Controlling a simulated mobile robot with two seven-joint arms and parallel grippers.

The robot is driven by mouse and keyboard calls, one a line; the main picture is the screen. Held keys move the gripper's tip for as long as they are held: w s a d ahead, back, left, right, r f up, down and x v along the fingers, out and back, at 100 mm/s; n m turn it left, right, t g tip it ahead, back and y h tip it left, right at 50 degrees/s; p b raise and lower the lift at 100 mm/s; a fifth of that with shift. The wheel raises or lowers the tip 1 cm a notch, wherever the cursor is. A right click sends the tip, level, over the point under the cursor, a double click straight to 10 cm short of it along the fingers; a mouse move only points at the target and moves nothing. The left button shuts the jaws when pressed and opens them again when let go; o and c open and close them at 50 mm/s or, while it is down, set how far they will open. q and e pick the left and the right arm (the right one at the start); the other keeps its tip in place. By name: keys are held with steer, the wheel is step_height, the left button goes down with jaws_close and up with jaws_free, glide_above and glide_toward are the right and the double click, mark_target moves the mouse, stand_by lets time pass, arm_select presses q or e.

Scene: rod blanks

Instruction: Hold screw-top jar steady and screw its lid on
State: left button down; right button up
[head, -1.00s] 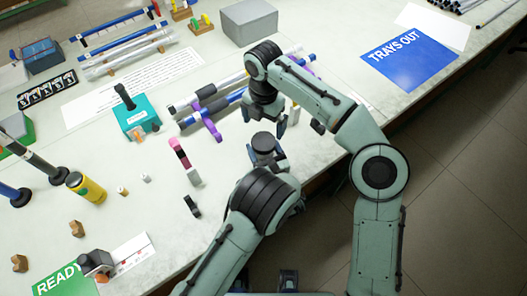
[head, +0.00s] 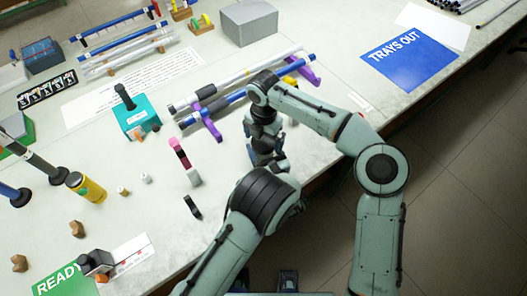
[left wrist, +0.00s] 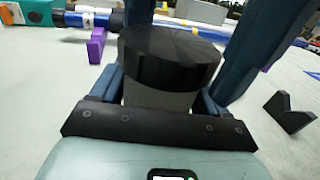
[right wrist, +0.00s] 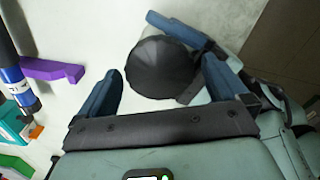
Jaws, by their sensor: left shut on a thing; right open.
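The jar (left wrist: 158,98) is a grey cylinder, upright between the blue fingers of my left gripper (left wrist: 162,84), which is shut on it above the bench. The black ridged lid (left wrist: 170,52) sits on top of the jar; I cannot tell whether its thread is engaged. In the right wrist view the lid (right wrist: 160,68) shows from above as a dark disc between the fingers of my right gripper (right wrist: 163,72). My right gripper is open, pointing down, with its fingers on either side of the lid and a gap visible. In the head view my arms hide most of the jar.
A purple rack (head: 208,122) with rods lies just beyond the grippers. A teal box (head: 137,118) and a pink-and-black block (head: 180,154) stand to the left. A blue "TRAYS OUT" mat (head: 410,60) lies at the right. The bench edge runs under my arms.

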steer(key=shift+f, duration=0.15)
steer(key=shift+c, duration=0.3)
steer(key=c, duration=1)
steer(key=m, duration=1.7)
steer(key=shift+m, duration=0.3)
steer(key=o, duration=1.1)
steer(key=shift+c, duration=0.2)
